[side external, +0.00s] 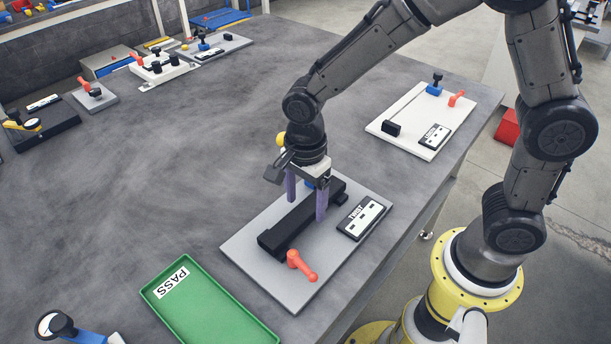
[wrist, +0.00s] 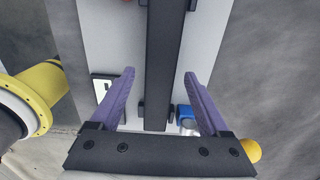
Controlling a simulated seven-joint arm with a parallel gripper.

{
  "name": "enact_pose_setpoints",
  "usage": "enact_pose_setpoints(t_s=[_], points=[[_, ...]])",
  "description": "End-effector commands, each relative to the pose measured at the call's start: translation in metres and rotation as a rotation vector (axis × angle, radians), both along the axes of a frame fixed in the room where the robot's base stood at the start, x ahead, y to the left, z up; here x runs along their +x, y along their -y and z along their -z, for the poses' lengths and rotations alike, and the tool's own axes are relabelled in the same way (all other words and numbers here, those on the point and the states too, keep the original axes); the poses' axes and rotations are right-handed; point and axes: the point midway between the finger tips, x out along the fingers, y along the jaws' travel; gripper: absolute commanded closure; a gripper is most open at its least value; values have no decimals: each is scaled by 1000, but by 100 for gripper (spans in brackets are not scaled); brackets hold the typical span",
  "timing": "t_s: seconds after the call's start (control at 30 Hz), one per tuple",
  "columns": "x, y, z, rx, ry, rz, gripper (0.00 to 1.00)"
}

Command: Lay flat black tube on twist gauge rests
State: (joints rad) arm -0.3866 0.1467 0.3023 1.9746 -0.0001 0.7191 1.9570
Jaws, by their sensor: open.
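The black tube (side external: 305,217) lies lengthwise along the twist gauge (side external: 248,243), a light grey plate labelled TWIST. In the wrist view the tube (wrist: 168,60) runs straight down the middle, with small dark rests (wrist: 188,112) showing at its sides. It looks level over the rests; its exact contact with them is hidden. My gripper (side external: 306,206) is low over the tube's far half, with its purple fingers on either side. In the wrist view the open gripper (wrist: 160,76) has clear gaps between both fingers and the tube.
A TWIST label block (side external: 362,217) lies right of the tube. A green PASS tray (side external: 207,310) is nearer the camera. A white STRAIGHT-type gauge plate (side external: 405,133) stands behind right. The table's left middle is clear.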

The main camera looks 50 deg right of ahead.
Motion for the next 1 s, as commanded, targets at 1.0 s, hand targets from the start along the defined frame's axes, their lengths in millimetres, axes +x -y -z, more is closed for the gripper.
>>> enact_pose_setpoints(t_s=[1.0], points=[[-14, 22, -126, 16, 59, -166, 20]])
